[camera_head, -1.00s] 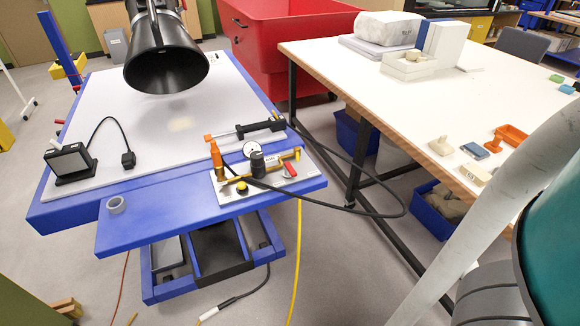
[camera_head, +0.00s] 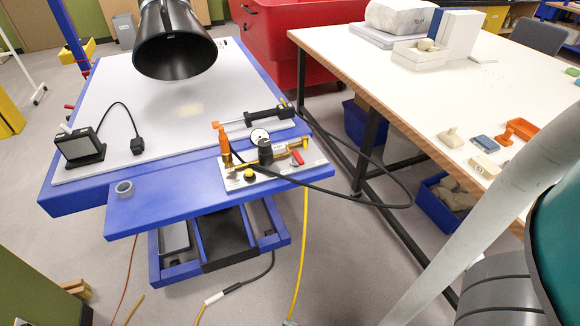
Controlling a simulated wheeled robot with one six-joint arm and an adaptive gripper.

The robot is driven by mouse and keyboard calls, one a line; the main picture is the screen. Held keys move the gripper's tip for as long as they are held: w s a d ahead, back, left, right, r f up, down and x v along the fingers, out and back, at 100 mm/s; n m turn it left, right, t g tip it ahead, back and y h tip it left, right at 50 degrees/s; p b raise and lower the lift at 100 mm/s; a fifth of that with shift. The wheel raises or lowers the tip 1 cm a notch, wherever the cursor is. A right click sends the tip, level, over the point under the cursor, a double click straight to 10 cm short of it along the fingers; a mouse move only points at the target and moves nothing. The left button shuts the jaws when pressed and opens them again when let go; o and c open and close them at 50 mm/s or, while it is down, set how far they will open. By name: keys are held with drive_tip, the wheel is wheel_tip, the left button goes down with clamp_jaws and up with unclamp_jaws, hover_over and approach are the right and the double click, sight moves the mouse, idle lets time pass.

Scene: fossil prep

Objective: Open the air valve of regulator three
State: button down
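A regulator assembly on a pale plate (camera_head: 236,183) sits at the front right corner of the blue-framed bench. It has a round white gauge (camera_head: 260,136), a black knob (camera_head: 265,152), brass piping and an orange upright part (camera_head: 225,145). A small red valve lever (camera_head: 297,158) is at its right end, and a yellow knob (camera_head: 249,175) is at its front. Its label is too small to read. My gripper is not visible; parts of my arm fill the right edge, well apart from the regulator.
A black hose (camera_head: 390,206) loops off the bench's right side, and a yellow hose (camera_head: 304,240) hangs to the floor. A black extraction hood (camera_head: 175,45) hangs over the bench. A white-topped table (camera_head: 400,85) stands to the right. Floor shows between them.

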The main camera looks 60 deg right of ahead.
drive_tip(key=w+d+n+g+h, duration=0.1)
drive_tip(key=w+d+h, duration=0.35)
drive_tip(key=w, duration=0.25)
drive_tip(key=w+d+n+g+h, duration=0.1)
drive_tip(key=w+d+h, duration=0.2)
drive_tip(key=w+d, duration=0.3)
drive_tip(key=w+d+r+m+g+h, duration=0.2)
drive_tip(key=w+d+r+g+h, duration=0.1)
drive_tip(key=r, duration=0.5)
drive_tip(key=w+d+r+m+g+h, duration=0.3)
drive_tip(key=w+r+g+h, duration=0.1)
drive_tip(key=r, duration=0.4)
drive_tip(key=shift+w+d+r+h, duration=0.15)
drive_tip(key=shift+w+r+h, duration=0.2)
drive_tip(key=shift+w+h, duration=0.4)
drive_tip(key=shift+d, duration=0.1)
